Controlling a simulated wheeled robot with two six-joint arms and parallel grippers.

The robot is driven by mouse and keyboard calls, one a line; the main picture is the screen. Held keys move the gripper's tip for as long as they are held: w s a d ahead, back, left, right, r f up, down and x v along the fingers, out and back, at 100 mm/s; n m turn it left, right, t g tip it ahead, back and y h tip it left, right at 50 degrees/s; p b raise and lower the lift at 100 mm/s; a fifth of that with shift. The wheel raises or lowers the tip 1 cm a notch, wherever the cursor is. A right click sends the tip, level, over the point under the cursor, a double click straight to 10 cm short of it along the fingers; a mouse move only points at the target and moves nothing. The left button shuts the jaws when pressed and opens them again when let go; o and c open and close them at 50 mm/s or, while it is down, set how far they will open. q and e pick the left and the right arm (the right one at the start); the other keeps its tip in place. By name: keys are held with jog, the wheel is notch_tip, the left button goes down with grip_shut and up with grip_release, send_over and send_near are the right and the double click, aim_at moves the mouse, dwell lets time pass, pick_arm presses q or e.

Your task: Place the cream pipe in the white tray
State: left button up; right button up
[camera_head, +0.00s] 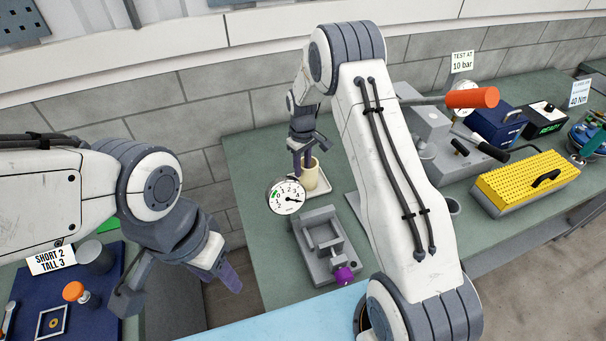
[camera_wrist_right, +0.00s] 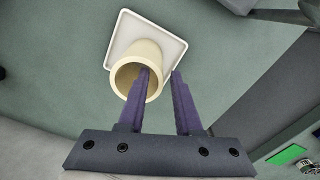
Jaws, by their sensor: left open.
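The cream pipe (camera_head: 311,178) stands upright on the white tray (camera_head: 322,191) at the back of the green bench. The right wrist view shows the pipe (camera_wrist_right: 154,57) with its open end toward me and the square tray (camera_wrist_right: 122,28) beneath it. My right gripper (camera_head: 302,167) is at the pipe's top. In the wrist view its fingers (camera_wrist_right: 161,73) straddle the pipe wall, one over the pipe's opening and one outside, with a small gap to the outer finger. My left gripper (camera_head: 180,288) is open and empty, near the blue board at the left.
A round dial gauge (camera_head: 287,196) stands just left of the tray. A grey vise (camera_head: 326,244) with a purple knob is in front of it. A yellow studded box (camera_head: 528,183) and grey machine (camera_head: 450,140) are at the right. My right arm hides part of the bench.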

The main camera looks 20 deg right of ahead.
notch_tip(320, 180, up, 8)
jog(key=shift+b, duration=1.25)
jog(key=shift+r, duration=0.55)
jog(key=s+a+r+n, duration=0.1)
jog(key=s+a+r, duration=0.3)
jog(key=s+a, duration=0.3)
jog(key=s+a+r, duration=0.4)
jog(key=s+a, duration=0.3)
jog(key=s+f+b, duration=0.2)
jog(key=s, duration=0.8)
jog(key=s+a+f+n+y+b, duration=0.1)
jog(key=s+f+b, duration=0.1)
jog(key=s, duration=0.9)
jog(key=shift+s, duration=0.25)
jog(key=shift+f, duration=0.1)
